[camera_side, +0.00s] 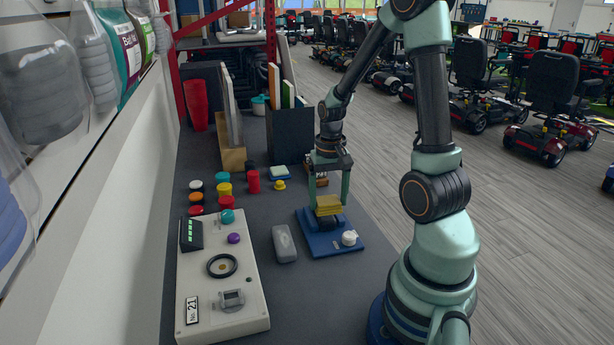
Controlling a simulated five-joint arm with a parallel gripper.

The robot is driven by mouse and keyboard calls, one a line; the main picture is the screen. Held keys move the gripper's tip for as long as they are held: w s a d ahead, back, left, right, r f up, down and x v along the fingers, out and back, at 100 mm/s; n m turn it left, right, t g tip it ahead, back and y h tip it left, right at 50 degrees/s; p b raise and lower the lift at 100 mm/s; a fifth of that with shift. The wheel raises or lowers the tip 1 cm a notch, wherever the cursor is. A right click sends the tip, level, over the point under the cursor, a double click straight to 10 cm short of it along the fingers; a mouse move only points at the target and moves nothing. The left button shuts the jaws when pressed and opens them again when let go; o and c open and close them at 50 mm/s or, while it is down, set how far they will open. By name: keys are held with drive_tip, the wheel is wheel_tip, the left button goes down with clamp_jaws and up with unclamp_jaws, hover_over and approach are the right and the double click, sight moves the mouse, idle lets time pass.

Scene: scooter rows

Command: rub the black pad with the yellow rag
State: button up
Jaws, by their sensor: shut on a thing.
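My gripper (328,203) points down over the blue board (318,246), with one finger on each side of the yellow rag (328,207). It is shut on the rag, which looks like a small folded yellow block. Right below the rag, a dark pad (329,222), which seems to be the black pad, shows on the blue board. The rag covers part of it. I cannot tell whether the rag touches the pad or hangs just above it. A white knob (349,238) stands on the board's front right part.
A grey rounded case (284,244) lies left of the board. A pale control box (222,290) fills the front left. Several coloured caps, a red cylinder (253,182) and a dark file holder (290,135) stand farther back. The table's right edge is close to the board.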

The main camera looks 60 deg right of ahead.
drive_tip(key=shift+r, duration=2.7)
